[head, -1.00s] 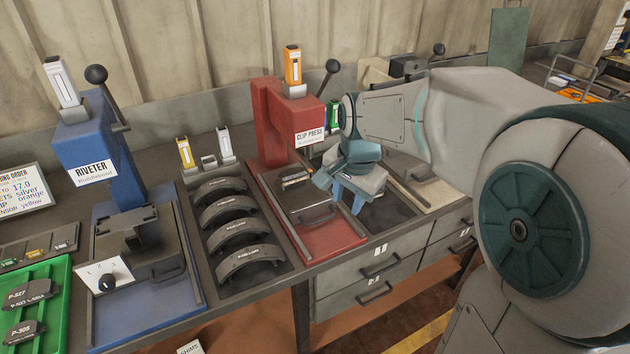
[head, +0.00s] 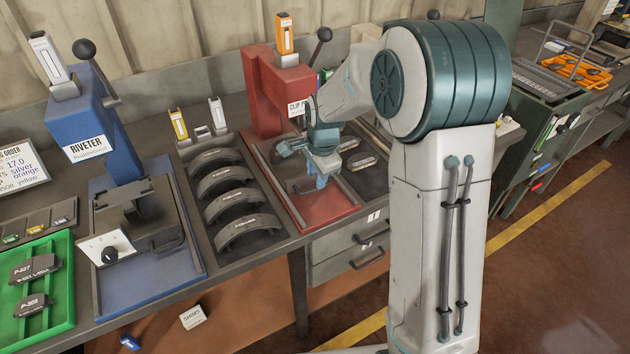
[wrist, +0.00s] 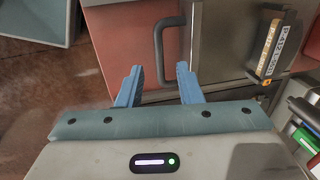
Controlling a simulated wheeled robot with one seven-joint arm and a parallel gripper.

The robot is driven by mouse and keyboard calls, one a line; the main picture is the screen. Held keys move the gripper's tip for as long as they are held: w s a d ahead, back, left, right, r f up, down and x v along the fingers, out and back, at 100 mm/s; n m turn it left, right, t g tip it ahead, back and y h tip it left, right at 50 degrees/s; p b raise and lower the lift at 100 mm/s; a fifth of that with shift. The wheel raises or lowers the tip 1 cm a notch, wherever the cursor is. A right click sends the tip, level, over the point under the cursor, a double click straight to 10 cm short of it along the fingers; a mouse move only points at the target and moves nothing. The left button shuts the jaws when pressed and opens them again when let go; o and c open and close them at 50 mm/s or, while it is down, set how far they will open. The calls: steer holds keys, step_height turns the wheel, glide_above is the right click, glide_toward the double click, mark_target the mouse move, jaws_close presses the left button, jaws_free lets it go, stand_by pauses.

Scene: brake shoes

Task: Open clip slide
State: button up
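The red clip press (head: 275,100) stands at the middle of the bench, partly hidden by my arm. Its grey slide plate (wrist: 212,40) sits on the red base (head: 322,212). The slide's dark U-shaped handle (wrist: 160,50) shows in the wrist view. My gripper (head: 322,182) is above the front of the slide. In the wrist view my gripper (wrist: 158,70) has its two blue fingers apart, with nothing held between them. The handle's near end lies just ahead of the fingertips; I cannot tell whether they touch. A labelled brake shoe (wrist: 271,45) is on the slide.
The blue riveter (head: 85,145) stands on the left. A tray with several brake shoes (head: 236,225) lies between the two machines. Parts lie on a dark mat (head: 372,178) right of the press. Bench drawers (head: 350,250) are below.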

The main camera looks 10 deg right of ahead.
mark_target(314, 188)
steer(key=shift+w+a+f, duration=0.1)
steer(key=shift+w+f, duration=0.05)
steer(key=shift+f, duration=0.85)
steer(key=shift+w+a+f, duration=0.1)
steer(key=shift+w+f, duration=0.05)
steer(key=shift+f, duration=0.8)
jaws_close()
steer(key=shift+d, duration=0.1)
